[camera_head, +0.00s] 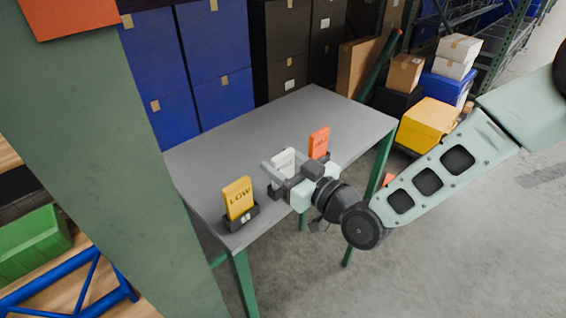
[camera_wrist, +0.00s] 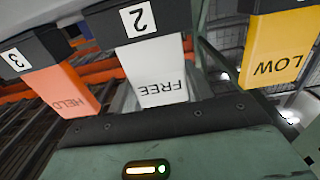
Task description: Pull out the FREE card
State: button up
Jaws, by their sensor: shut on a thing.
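The white FREE card (camera_head: 284,161) stands in a dark holder in the middle of the row on the grey table. In the wrist view the FREE card (camera_wrist: 157,76) appears upside down, its base in the holder marked 2 (camera_wrist: 138,20). My gripper (camera_head: 279,169) is shut on the FREE card, its fingers at the card's sides. The yellow LOW card (camera_head: 238,198) stands in its own holder (camera_head: 241,218) to the left. The orange HELD card (camera_head: 319,142) stands to the right, and in the wrist view it is in the holder marked 3 (camera_wrist: 30,52).
The grey table (camera_head: 230,140) is bare behind the cards. Blue and black boxes (camera_head: 215,55) stand stacked behind it. A yellow tote (camera_head: 428,124) and cartons (camera_head: 405,73) stand on the right. The floor (camera_head: 450,230) at the front right is clear.

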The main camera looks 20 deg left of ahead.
aim_at(284, 155)
jog(key=shift+r+p, duration=1.1)
jog(key=shift+r, duration=1.35)
jog(key=shift+d, duration=0.1)
jog(key=b+v, duration=0.1)
jog(key=v, duration=0.9)
jog(key=shift+b, duration=0.4)
